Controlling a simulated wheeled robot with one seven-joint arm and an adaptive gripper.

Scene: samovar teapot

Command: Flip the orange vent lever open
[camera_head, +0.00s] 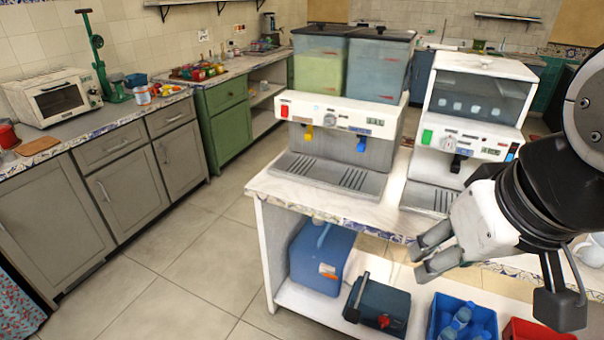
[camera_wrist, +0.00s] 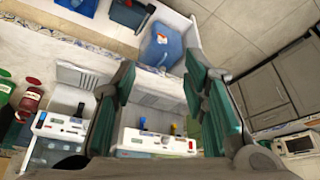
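A yellow-orange lever (camera_head: 308,132) hangs on the front of the left drink dispenser (camera_head: 350,133), near its red switch. I cannot tell whether it is the vent lever; no other clearly orange lever shows. A blue lever (camera_head: 361,144) hangs to its right. My gripper (camera_head: 424,254) is in front of the counter, below and to the right of this dispenser and apart from it. It is empty, with a gap between its fingers. In the wrist view my gripper (camera_wrist: 160,80) has its green-padded fingers wide apart, with a dispenser front (camera_wrist: 155,142) partly seen between them.
A second dispenser (camera_head: 470,145) stands to the right on the same counter (camera_head: 330,205). Under it are a blue canister (camera_head: 320,258), a dark box (camera_head: 378,306) and a blue crate (camera_head: 436,325). Open tiled floor (camera_head: 190,270) lies to the left.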

